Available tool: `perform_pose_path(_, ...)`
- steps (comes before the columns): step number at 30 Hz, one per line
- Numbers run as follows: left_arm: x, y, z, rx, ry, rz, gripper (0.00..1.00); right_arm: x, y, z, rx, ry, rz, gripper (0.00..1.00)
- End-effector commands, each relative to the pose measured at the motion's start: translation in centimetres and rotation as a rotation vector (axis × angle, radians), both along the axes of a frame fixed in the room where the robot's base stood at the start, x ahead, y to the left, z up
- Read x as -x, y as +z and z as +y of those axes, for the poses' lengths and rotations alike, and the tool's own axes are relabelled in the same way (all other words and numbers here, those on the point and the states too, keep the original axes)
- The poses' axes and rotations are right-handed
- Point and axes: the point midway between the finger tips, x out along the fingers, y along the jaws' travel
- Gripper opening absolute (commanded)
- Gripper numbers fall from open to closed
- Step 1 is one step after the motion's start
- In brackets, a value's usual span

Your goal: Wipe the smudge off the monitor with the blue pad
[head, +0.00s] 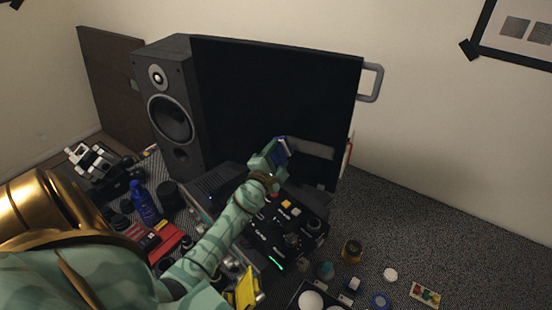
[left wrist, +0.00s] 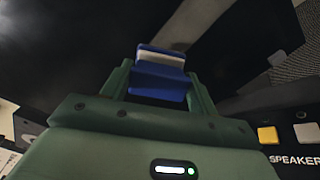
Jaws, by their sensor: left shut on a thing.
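The monitor (head: 270,95) is a large black upright panel with a grey handle on its right edge. A pale greyish smudge (head: 312,149) runs as a band across its lower right part. It also shows as a grey streak (left wrist: 198,22) in the left wrist view. My left gripper (head: 272,155) is shut on the blue pad (left wrist: 160,82), which has a white layer between blue ones. The pad (head: 281,146) is in front of the monitor at the smudge's left end. I cannot tell whether it touches the screen. My right gripper is not in view.
A black speaker (head: 170,110) stands left of the monitor. A black control panel with coloured buttons (head: 286,205) lies below my left gripper. A blue bottle (head: 144,203) and red box (head: 166,243) are at left. Small jars and pots (head: 352,249) stand at lower right.

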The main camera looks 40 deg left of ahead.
Motion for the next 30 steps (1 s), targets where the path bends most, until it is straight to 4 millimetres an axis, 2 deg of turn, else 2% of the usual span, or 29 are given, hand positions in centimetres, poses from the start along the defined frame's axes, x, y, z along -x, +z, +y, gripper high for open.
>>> perform_pose_path(14, -0.1, 0.0, 0.0, 0.0, 0.0, -0.001, 0.37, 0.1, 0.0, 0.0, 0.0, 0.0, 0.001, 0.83)
perform_pose_path(30, -1.1, 0.0, 0.3, 0.0, -0.001, 0.0, 0.37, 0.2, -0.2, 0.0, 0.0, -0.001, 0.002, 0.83)
